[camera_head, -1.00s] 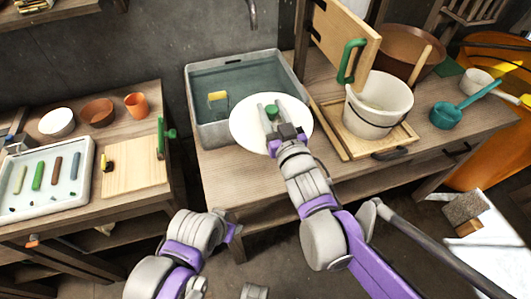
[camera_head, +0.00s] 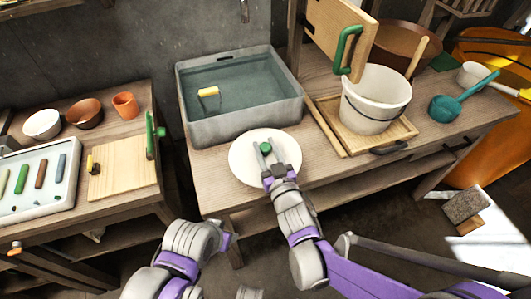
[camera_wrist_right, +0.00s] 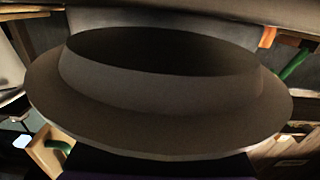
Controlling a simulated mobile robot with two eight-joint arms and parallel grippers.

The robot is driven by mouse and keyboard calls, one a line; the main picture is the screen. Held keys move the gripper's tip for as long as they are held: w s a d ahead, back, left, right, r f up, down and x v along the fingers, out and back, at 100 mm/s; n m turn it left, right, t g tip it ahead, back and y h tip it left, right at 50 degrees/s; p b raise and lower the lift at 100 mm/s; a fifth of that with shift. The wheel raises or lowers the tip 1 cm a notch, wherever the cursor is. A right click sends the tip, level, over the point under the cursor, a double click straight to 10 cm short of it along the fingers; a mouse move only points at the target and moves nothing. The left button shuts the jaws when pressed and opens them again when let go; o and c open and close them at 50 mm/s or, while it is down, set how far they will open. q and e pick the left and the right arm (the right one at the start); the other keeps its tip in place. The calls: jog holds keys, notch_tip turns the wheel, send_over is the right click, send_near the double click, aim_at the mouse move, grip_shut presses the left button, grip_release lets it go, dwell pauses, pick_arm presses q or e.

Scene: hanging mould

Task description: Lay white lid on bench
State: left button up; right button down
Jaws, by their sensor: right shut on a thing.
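The white lid (camera_head: 247,168) is a round disc with a green knob (camera_head: 265,147). My right gripper (camera_head: 268,156) is shut on the knob. The lid is at the front of the bench (camera_head: 220,195), just in front of the water basin. It looks flat and low; I cannot tell whether it touches the wood. In the right wrist view the lid (camera_wrist_right: 160,115) fills most of the picture, dark and shaded, with a raised ring. My left arm is at the lower left in the head view; its fingers (camera_head: 228,240) cannot be made out.
The grey basin (camera_head: 245,122) holds water and a yellow thing (camera_head: 208,91). To the right, a white bucket (camera_head: 376,98) stands on a wooden tray (camera_head: 400,130), below a hanging board (camera_head: 340,35) with a green handle. A teal ladle (camera_head: 445,108) lies further right.

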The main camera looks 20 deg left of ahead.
jog(key=shift+f, duration=1)
jog(key=shift+f+b, duration=0.2)
jog(key=shift+b, duration=0.15)
jog(key=shift+c, duration=2.3)
grip_release()
jog(key=shift+r, duration=0.15)
jog(key=shift+s+r, duration=0.1)
jog(key=v, duration=1.1)
jog(key=shift+s+d+b, duration=0.25)
jog(key=shift+d+b, duration=0.05)
